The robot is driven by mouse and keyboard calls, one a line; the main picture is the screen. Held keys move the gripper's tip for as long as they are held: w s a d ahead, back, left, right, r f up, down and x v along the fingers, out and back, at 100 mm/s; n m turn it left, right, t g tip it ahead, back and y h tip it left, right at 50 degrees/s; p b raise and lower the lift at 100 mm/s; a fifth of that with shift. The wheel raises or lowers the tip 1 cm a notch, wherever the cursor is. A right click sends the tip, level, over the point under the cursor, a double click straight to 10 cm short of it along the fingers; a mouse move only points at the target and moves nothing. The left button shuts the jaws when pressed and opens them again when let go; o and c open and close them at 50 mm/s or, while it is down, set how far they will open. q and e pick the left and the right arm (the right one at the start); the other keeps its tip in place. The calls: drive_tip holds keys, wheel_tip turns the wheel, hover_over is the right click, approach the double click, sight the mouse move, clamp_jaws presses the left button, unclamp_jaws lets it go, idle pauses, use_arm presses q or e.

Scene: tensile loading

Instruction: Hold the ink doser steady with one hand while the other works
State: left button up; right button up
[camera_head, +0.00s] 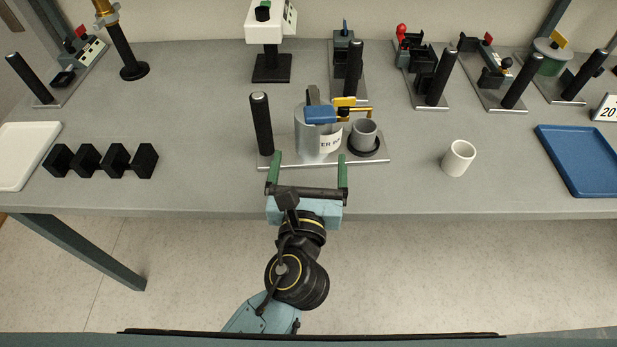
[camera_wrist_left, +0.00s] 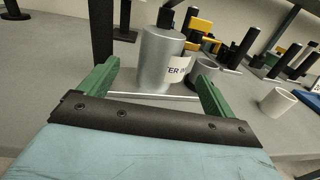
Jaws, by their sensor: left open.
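The ink doser (camera_head: 312,138) is a silver cylinder with a white label, a blue and yellow top and a black post, on a metal base plate. A grey cup (camera_head: 363,134) stands on a black ring at the plate's right end. My left gripper (camera_head: 307,172) is open and empty, with its green fingers spread at the plate's front edge. In the left wrist view, the doser's cylinder (camera_wrist_left: 160,62) stands ahead between the open fingers (camera_wrist_left: 155,78), apart from them. The label is partly cut off by the cup. My right gripper is not in view.
A white cup (camera_head: 458,158) stands to the right. A blue tray (camera_head: 584,158) lies at the right edge, a white tray (camera_head: 25,155) at the left. Black blocks (camera_head: 102,160) sit front left. Several fixtures line the back. The table's front left is otherwise clear.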

sight(312, 139)
use_arm(q)
drive_tip(key=w, duration=0.8)
drive_tip(key=shift+w+d, duration=0.3)
drive_tip(key=shift+d, duration=0.05)
drive_tip(key=shift+c, duration=0.4)
